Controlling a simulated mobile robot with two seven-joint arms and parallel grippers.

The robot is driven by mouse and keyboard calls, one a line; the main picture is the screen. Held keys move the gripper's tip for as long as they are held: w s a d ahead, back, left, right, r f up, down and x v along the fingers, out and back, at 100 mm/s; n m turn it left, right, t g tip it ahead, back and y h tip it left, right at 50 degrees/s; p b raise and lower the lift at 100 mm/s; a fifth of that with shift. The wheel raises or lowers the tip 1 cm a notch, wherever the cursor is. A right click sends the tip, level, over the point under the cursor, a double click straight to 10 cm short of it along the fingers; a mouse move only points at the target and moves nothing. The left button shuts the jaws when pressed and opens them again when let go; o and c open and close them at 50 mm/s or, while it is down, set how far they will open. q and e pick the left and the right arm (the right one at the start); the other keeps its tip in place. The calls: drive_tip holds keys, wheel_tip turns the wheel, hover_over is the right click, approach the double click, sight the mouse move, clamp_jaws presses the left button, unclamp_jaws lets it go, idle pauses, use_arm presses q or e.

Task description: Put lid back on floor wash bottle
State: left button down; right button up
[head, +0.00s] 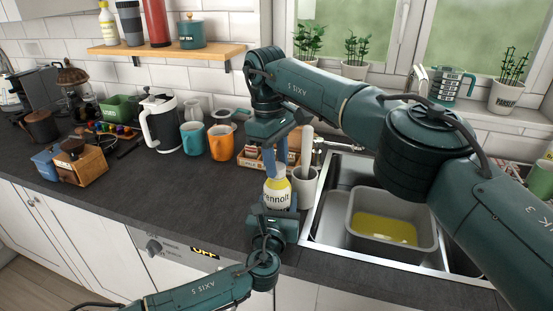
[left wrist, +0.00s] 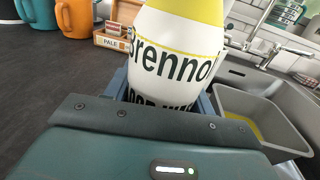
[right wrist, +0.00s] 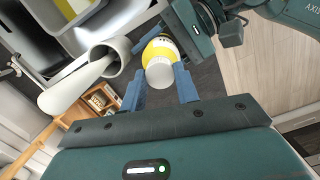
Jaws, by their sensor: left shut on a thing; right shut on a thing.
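The floor wash bottle (head: 277,194) is white with a yellow upper part and dark lettering. It stands upright on the slate worktop near the sink. My left gripper (head: 278,206) is shut on its body from the front; the bottle also fills the left wrist view (left wrist: 178,48). My right gripper (head: 275,166) reaches down from above, right over the bottle's top. In the right wrist view its fingers lie either side of the white lid (right wrist: 160,75), which lines up with the yellow bottle top. I cannot tell whether lid and neck touch. The fingers hide the lid in the head view.
A pale pot with a brush (head: 304,186) stands close right of the bottle. The sink holds a grey tub (head: 393,240) with yellow liquid. Behind are a wooden tea box (head: 252,158), an orange mug (head: 221,143) and a teal mug (head: 193,138). The worktop left of the bottle is clear.

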drive_tip(key=o, duration=0.9)
drive_tip(key=shift+r, duration=2.25)
drive_tip(key=shift+c, duration=0.2)
